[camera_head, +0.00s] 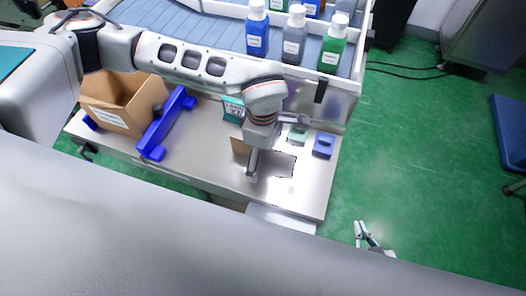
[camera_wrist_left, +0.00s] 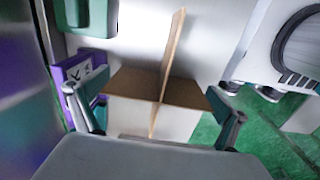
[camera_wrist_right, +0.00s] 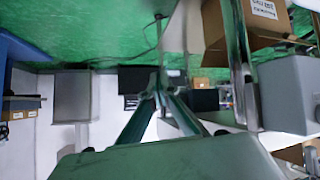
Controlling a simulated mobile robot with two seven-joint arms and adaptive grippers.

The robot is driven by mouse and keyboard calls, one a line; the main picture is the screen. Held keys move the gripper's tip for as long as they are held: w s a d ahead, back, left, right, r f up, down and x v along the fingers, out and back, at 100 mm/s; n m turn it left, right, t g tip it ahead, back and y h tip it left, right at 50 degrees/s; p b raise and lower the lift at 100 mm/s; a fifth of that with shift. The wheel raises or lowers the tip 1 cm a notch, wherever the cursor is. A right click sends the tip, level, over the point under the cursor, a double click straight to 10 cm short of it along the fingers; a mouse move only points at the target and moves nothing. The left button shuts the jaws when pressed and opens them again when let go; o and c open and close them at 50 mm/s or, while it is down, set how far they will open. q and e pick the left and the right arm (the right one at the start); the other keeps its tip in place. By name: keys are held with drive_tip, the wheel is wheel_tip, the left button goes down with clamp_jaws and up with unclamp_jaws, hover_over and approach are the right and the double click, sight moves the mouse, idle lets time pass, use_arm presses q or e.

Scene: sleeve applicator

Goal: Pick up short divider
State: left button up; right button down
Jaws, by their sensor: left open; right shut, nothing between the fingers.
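A brown cardboard piece (camera_head: 239,146) stands on the table beside my left gripper (camera_head: 251,174), partly hidden by it. In the left wrist view, thin upright cardboard (camera_wrist_left: 169,55) is seen nearly edge-on, with a wider brown panel (camera_wrist_left: 190,94) crossing it. I cannot tell which piece is the short divider. My left gripper (camera_wrist_left: 154,104) is open, its fingers apart on either side of the cardboard. My right gripper (camera_head: 362,232) is shut and empty, over the floor right of the table; its closed fingers show in the right wrist view (camera_wrist_right: 157,88).
An open cardboard box (camera_head: 100,117) and a blue holder (camera_head: 166,124) are on the table's left. A teal box (camera_head: 233,109), a green block (camera_head: 298,133) and a blue block (camera_head: 323,145) are near the arm. Bottles (camera_head: 257,32) stand in a rack behind.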

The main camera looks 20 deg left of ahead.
use_arm(q)
drive_tip(key=shift+f, duration=0.55)
drive_tip(key=c, duration=0.9)
drive_tip(key=shift+o, duration=0.2)
drive_tip(key=shift+r, duration=0.2)
